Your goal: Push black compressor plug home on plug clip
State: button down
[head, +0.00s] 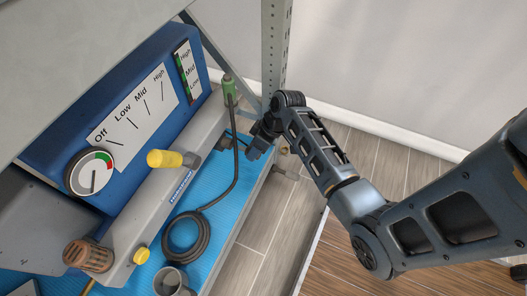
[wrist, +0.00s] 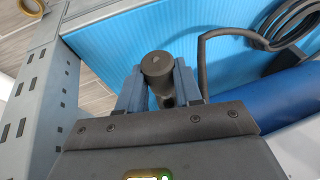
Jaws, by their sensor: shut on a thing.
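The black plug (wrist: 157,72) is a dark cylinder seen end-on in the wrist view, between the two blue-grey fingers of my gripper (wrist: 158,90). The fingers are shut on it, over the blue mat. In the head view my gripper (head: 258,140) is at the shelf's right edge, close to the corner post; the plug is hard to make out there. A black cable (head: 237,165) runs from a coil on the mat up past my gripper toward a green fitting (head: 229,88). I cannot make out the plug clip; my gripper may hide it, so seating cannot be told.
The blue compressor housing (head: 150,95) with its dial stands left of my gripper. A grey body with a yellow knob (head: 164,159) lies in front of it. A perforated metal post (head: 276,50) stands close behind my gripper. Open floor (head: 265,225) lies right of the shelf.

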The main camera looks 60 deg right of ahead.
jog(key=shift+w, duration=0.5)
jog(key=shift+w, duration=0.65)
jog(key=shift+w, duration=0.35)
jog(key=shift+w+a, duration=0.1)
jog(key=shift+w, duration=1.1)
jog(key=c, duration=0.7)
grip_release()
jog(key=p+v, duration=0.2)
jog(key=v, duration=0.5)
jog(key=shift+s+r+p, duration=0.2)
jog(key=shift+r+p, duration=0.15)
jog(key=shift+p, duration=0.05)
